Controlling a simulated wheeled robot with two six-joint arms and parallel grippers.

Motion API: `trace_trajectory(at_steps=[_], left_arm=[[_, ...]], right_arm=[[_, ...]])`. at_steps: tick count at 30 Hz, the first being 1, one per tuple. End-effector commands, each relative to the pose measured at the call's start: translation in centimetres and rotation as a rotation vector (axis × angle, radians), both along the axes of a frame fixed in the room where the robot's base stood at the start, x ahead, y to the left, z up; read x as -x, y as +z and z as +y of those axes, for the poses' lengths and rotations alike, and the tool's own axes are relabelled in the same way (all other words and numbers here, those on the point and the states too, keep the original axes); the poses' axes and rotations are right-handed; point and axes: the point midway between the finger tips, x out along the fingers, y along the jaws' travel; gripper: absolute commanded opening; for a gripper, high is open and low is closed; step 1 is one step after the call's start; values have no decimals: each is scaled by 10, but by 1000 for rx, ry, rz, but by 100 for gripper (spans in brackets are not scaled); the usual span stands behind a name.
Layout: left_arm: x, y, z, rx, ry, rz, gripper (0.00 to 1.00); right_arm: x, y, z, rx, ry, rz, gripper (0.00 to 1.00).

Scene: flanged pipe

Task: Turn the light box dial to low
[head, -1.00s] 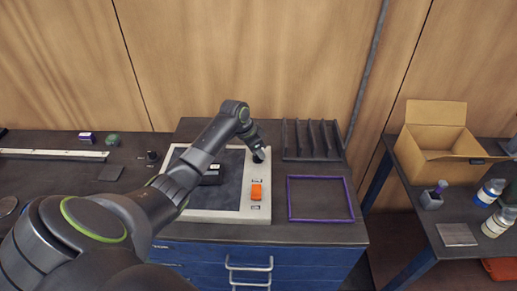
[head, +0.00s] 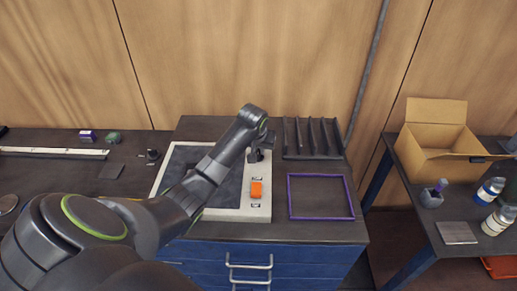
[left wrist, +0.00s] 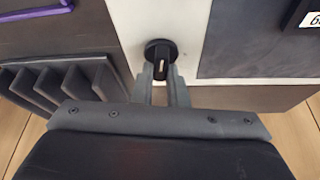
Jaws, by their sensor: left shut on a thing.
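The light box (head: 232,214) is a pale-framed box with a dark panel, on the dark top of a blue drawer cabinet. Its black round dial (left wrist: 160,48) shows in the left wrist view on the pale frame, with a raised grip bar and a pale mark. My left gripper (left wrist: 161,75) is shut on the dial's grip bar, one finger on each side. In the head view the left gripper (head: 256,154) is at the box's back right corner and mostly hides the dial. I cannot read the dial's setting. My right gripper is not in view.
An orange switch (head: 256,189) sits on the box's right border. A purple frame (head: 321,218) lies to the right, with a dark slotted rack (head: 312,154) behind it. An open cardboard box (head: 436,140) and bottles stand on the right table.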

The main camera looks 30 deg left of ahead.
Motion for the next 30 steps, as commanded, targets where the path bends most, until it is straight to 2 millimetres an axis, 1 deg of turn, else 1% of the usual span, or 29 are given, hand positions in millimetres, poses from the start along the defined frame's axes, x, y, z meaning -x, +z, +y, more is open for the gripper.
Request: trace_trajectory(at_steps=[3,10,27,28,30], left_arm=[[-1,2,0,-2,65,-5,0],[-1,2,0,-1,145,-4,0],[-1,2,1,-2,173,-5,0],[-1,2,1,-2,173,-5,17],[-1,2,1,-1,173,-4,26]], right_arm=[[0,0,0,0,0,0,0],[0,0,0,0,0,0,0],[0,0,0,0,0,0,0],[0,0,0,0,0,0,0],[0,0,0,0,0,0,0]])
